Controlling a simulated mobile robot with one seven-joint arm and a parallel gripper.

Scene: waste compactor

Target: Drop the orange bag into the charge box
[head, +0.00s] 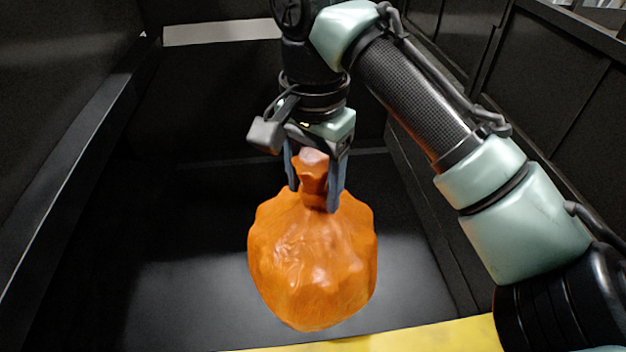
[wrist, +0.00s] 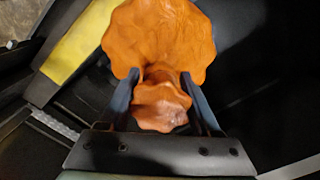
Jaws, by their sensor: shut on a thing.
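The orange bag (head: 313,262) hangs upright from my gripper (head: 316,200) in the head view. My gripper is shut on the bag's narrow neck, with one blue finger on each side. The wrist view also shows the bag (wrist: 165,40) between the fingers of my gripper (wrist: 163,85). The charge box (head: 190,290) is the dark, walled space below and around the bag. In the head view, the bag appears over its dark floor, but its exact height above the floor is hard to tell.
A yellow edge (head: 430,338) runs along the near side of the box, and it also shows in the wrist view (wrist: 78,45). Dark walls stand at left, right and back. A pale strip (head: 222,33) crosses the back wall. The visible floor looks empty.

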